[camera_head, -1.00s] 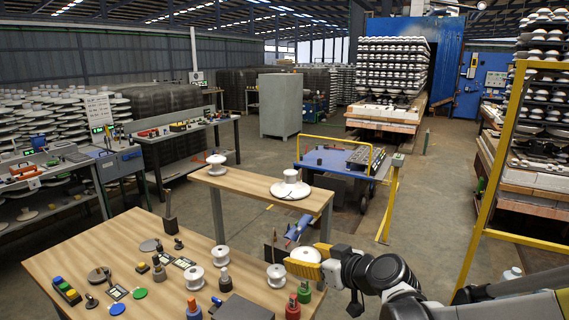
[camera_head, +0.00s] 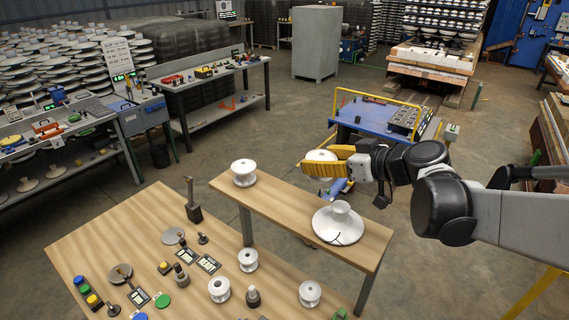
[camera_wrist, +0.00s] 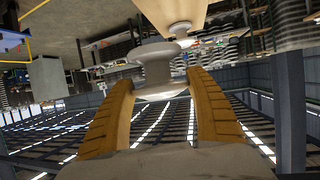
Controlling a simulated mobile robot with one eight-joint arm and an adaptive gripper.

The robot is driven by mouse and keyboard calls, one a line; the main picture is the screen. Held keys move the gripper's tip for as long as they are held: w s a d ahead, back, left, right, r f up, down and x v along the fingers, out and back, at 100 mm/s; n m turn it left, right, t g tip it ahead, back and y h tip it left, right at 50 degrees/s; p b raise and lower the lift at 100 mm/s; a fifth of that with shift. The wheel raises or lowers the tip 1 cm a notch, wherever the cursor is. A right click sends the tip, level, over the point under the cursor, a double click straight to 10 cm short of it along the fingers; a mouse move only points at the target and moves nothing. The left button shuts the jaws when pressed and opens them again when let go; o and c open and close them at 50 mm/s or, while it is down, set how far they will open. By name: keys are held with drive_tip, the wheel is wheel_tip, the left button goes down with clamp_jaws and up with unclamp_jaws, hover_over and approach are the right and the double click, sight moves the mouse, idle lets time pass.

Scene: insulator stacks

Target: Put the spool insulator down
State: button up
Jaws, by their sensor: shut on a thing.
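My gripper (camera_head: 322,165) has yellow fingers and is shut on a white spool insulator (camera_head: 321,156). The fingers partly hide the spool. It is held in the air, above and beyond the raised narrow wooden shelf (camera_head: 281,207). In the wrist view, the held spool (camera_wrist: 154,68) shows between the two fingers, with the picture looking upside down. On the shelf stand a white spool-shaped insulator (camera_head: 243,173) at the left end and a wide disc insulator (camera_head: 339,224) toward the right. Bare wood lies between them.
The wooden table (camera_head: 130,225) in front carries several white spools, such as one at its right (camera_head: 310,293), plus small tools and coloured buttons. A dark upright holder (camera_head: 193,205) stands near its back edge. A blue cart (camera_head: 375,120) is behind my gripper.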

drive_tip(key=w+a+f, duration=0.1)
drive_tip(key=a+f, duration=0.1)
drive_tip(key=a, duration=0.1)
drive_tip(key=w+a+f+b, duration=0.1)
drive_tip(key=a+f, duration=0.1)
drive_tip(key=a, duration=0.2)
drive_tip(key=w+a+f, duration=0.1)
drive_tip(key=a+f, duration=0.1)
drive_tip(key=a, duration=0.1)
drive_tip(key=shift+w+a+f, duration=0.1)
drive_tip(key=shift+a+f, duration=0.2)
drive_tip(key=shift+a+f+b, duration=0.1)
drive_tip(key=shift+f+b, duration=0.1)
drive_tip(key=shift+b, duration=0.1)
drive_tip(key=shift+f+b, duration=0.4)
drive_tip(key=shift+f, duration=1.45)
drive_tip(key=shift+f, duration=0.2)
drive_tip(key=o, duration=1.4)
drive_tip(key=shift+c, duration=0.2)
drive_tip(key=shift+o, duration=0.2)
drive_tip(key=shift+r, duration=0.15)
